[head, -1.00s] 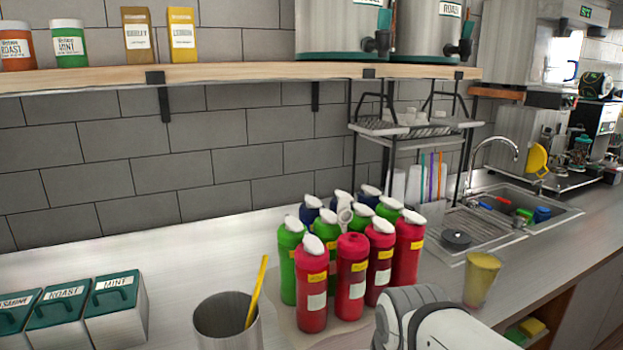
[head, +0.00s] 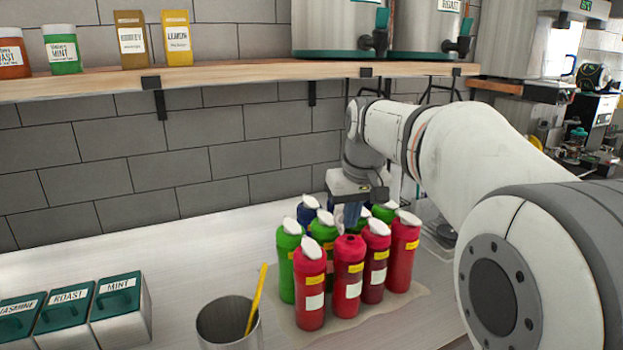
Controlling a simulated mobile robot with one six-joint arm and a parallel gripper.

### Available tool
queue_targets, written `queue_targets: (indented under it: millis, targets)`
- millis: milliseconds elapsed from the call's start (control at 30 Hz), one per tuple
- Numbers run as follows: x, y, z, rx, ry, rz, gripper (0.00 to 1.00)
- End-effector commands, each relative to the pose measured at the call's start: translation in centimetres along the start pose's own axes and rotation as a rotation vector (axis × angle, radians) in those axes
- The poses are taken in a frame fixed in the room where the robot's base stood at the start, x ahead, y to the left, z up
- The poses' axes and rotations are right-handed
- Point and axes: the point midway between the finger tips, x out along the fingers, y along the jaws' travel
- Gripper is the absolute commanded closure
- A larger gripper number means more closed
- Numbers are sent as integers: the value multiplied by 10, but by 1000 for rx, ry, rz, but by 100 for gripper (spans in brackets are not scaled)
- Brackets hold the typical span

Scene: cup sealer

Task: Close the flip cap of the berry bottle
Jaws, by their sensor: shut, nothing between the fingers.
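Several bottles stand in a tight cluster on the counter, and their small labels are too blurred to tell which is berry. The front middle red bottle (head: 348,277) shows a bare red top with a dark spot and no white cap lying over it. The front left red bottle (head: 309,290), the dark red bottle (head: 375,263) and the right red bottle (head: 403,255) have white caps lying on top. My gripper (head: 351,217) points down just behind the front middle red bottle's top, shut and empty. It hides bottles behind; I cannot tell whether it touches one.
Green bottles (head: 288,265) and a blue bottle (head: 307,213) crowd the cluster. A metal cup (head: 226,325) with a yellow stick stands front left. Labelled boxes (head: 120,308) stand at far left. A wooden shelf (head: 220,73) runs above. The counter behind the boxes is clear.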

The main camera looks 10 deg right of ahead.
Motion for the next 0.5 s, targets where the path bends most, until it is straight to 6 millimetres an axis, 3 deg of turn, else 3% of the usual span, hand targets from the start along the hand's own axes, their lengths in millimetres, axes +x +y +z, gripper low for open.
queue_targets:
  millis: [33, 200, 333, 500]
  targets:
    - [-13, 4, -33, -19, 1, -5, 100]
    - [-30, 14, -110, -83, 5, -24, 100]
    - [-34, 19, -146, -121, 10, -34, 100]
    - [-35, 22, -168, -148, 13, -40, 100]
